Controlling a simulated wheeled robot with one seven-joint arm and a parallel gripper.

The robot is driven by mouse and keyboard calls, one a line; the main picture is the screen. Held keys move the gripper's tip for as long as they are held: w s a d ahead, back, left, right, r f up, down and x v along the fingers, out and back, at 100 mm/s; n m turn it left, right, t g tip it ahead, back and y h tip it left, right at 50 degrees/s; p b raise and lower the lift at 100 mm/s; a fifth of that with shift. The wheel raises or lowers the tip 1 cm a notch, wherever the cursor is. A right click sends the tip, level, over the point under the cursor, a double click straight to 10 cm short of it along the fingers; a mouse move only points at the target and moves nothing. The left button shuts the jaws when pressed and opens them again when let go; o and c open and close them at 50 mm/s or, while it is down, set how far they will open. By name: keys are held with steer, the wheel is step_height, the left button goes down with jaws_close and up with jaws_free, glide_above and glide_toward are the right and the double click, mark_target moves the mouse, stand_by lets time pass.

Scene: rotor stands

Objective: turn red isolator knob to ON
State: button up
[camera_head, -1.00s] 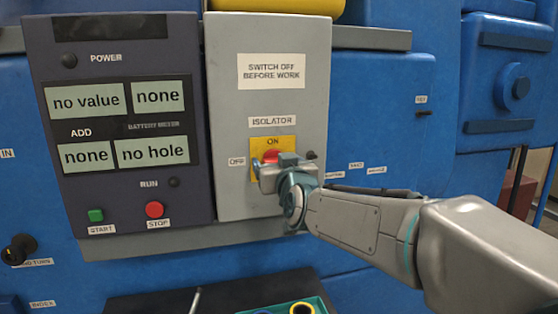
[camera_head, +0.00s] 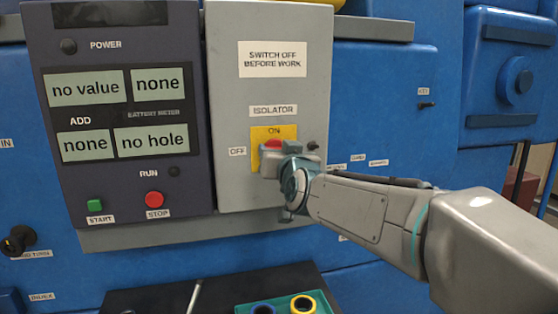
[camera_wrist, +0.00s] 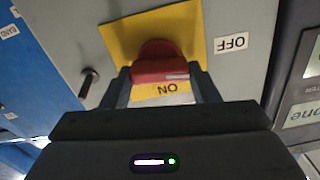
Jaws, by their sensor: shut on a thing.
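The red isolator knob (camera_head: 274,143) is on a yellow plate (camera_head: 257,135) on the grey isolator box, and my gripper (camera_head: 271,153) hides most of it in the head view. In the wrist view, the red knob (camera_wrist: 156,62) sits between the two fingers of my gripper (camera_wrist: 162,80), which are shut on it. The ON label (camera_wrist: 167,89) shows just past the knob's marked edge. The OFF label (camera_wrist: 231,42) is off to one side. A short pale mark shows on the knob near one finger; its exact pointing is hard to tell.
The dark meter panel (camera_head: 125,188) with START and STOP buttons stands left of the grey box (camera_head: 222,95). A small black peg (camera_wrist: 89,84) sticks out beside the yellow plate. A green tray (camera_head: 250,309) with rings lies below.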

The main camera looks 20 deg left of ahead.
steer(key=m+b, duration=0.2)
steer(key=m, duration=0.3)
steer(key=m+b, duration=0.3)
steer(key=m, duration=0.2)
steer(key=m+b, duration=0.2)
steer(key=m, duration=0.4)
steer(key=shift+w+d+f, duration=0.1)
steer(key=shift+d+f, duration=0.05)
steer(key=shift+f, duration=0.1)
steer(key=shift+b, duration=0.3)
steer(key=shift+m, duration=0.3)
steer(key=o, duration=1)
steer(key=b+v, duration=0.2)
steer(key=v, duration=1.2)
steer(key=shift+b, duration=0.3)
